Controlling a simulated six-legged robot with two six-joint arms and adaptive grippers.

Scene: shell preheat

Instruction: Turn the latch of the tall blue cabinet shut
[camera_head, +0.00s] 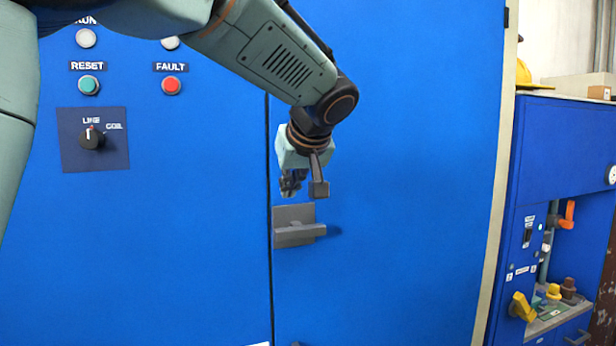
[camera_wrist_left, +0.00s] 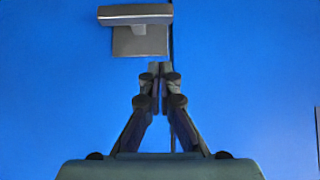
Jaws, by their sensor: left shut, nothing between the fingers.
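The tall blue cabinet (camera_head: 400,200) fills most of the head view, with a dark vertical seam between its two door panels. Its grey latch (camera_head: 298,234) has a square plate beside the seam and a handle lying level, pointing right. The latch also shows at the top of the left wrist view (camera_wrist_left: 138,30). My left gripper (camera_head: 291,185) is above the latch in the head view, apart from it. In the left wrist view its fingers (camera_wrist_left: 160,70) are together and empty, with the tips just short of the latch plate in the picture. My right gripper is not in view.
On the left door are a rotary switch (camera_head: 92,137), a green reset button (camera_head: 89,85) and a red fault button (camera_head: 171,85). A lower blue cabinet (camera_head: 560,135) with an open niche of valves and switches stands at the right. The door face around the latch is clear.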

